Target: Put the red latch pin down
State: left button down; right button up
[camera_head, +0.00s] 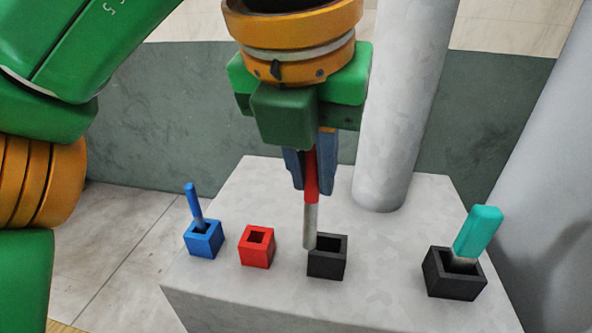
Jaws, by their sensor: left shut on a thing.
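My left gripper (311,187) points straight down over the grey block. It is shut on the red latch pin (311,180), which has a red upper part and a grey metal lower part. The pin hangs about upright, its lower end (309,240) at the left rear edge of a black square socket (327,265). I cannot tell whether the pin touches that socket. A red square socket (257,247) stands just left of it, with its opening empty. My right gripper is not in view.
A blue socket (204,241) holds a tilted blue pin (194,203) at the left. Another black socket (455,277) holds a teal-handled piece (478,231) at the right. A thick grey column (398,130) rises behind my gripper. The front of the grey block (370,300) is bare.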

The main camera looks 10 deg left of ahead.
pick_arm(q)
jog(key=w+a+f, duration=0.7)
jog(key=a+f, duration=0.2)
jog(key=f, duration=0.3)
jog(key=shift+a, duration=0.35)
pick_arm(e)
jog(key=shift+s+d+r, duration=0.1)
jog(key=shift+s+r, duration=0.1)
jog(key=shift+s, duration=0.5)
pick_arm(q)
jog(key=shift+f, duration=0.15)
jog(key=c, duration=1.2)
grip_release()
jog(key=shift+f, duration=0.15)
jog(key=shift+c, duration=0.2)
jog(key=o, duration=0.4)
jog(key=shift+d, duration=0.1)
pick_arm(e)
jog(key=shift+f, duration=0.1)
